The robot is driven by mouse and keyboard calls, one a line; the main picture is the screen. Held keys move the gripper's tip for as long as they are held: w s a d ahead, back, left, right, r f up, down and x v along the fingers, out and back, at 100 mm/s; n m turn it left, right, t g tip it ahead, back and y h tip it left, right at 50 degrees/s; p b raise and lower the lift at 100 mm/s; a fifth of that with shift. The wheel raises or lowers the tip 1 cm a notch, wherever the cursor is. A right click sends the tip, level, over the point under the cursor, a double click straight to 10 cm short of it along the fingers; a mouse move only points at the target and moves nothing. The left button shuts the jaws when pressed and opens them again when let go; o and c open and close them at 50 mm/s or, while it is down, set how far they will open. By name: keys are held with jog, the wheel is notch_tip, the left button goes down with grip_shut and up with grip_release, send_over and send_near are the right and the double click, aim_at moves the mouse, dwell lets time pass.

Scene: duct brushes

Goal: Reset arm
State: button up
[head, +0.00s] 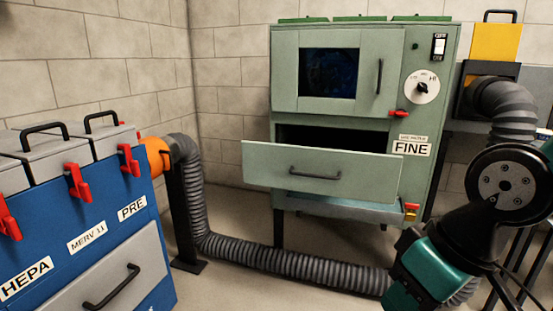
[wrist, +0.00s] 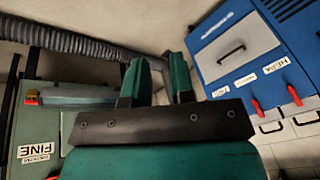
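My arm (head: 460,225) is folded at the lower right of the head view, in front of the green cabinet's right side. My gripper (wrist: 156,72) shows in the wrist view with its two green fingers apart and nothing between them. Its fingers cannot be made out in the head view. The green cabinet (head: 285,90) stands at the back with its FINE drawer (head: 345,180) pulled out; the cabinet also shows at the left of the wrist view (wrist: 35,105).
A blue cabinet (head: 110,255) labelled HEPA, MERV 11 and PRE stands at the left, with red latches. A grey hose (head: 290,264) runs along the floor between the cabinets. A yellow panel (head: 495,42) with a handle is at the upper right.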

jog(key=s+r+n+g, duration=0.1)
jog(key=s+r+g, duration=0.15)
jog(key=s, duration=0.25)
notch_tip(320, 180, up, 38)
jog(key=p, duration=3.8)
jog(key=shift+a+t+y, duration=0.3)
jog(key=shift+a+t, duration=0.05)
